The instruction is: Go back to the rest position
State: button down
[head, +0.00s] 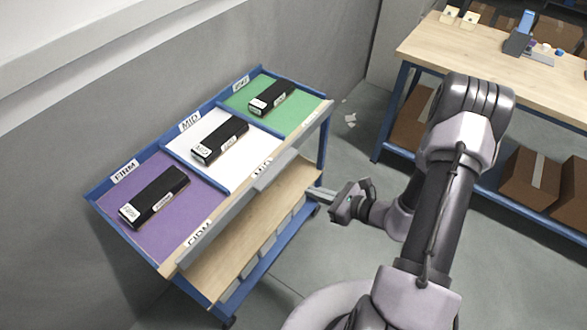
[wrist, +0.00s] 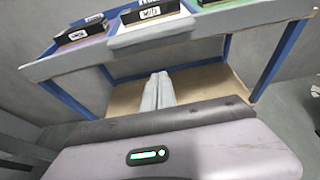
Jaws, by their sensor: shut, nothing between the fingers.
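My gripper (head: 322,193) is shut and empty. It is in front of the right part of the cart's front edge in the head view, apart from the black boxes. In the wrist view its two fingers (wrist: 158,91) lie together, with the cart's lower wooden shelf behind them. The blue cart (head: 137,249) has a purple, a white and a green section. One black box lies in each: on purple (head: 154,196), on white (head: 219,139) and on green (head: 270,98). My arm stands folded upward at the right of the head view.
A wooden workbench (head: 420,45) with blue legs stands at the upper right, with small items on top and cardboard boxes (head: 530,176) below. A grey wall runs behind the cart. Grey floor (head: 345,150) is open between cart and bench, with small white scraps on it.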

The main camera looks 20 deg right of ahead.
jog(key=s+a+r+n+g+y, duration=0.1)
jog(key=s+a+r+n+g, duration=0.25)
jog(key=a+r+n, duration=0.35)
jog(key=s+a+r+n+g+y, duration=0.1)
jog(key=s+a+r+n+g, duration=0.1)
jog(key=a+r+n+g, duration=0.5)
jog(key=s+d+r+n+t+h+b, duration=0.1)
jog(key=s+d+r+n+t+h, duration=0.1)
jog(key=s+r+n+t+h, duration=0.3)
jog(key=s+r+n+h, duration=0.3)
jog(key=s+r+n, duration=0.2)
jog(key=s+r, duration=0.2)
jog(key=shift+d+r+b, duration=0.4)
jog(key=shift+r, duration=0.2)
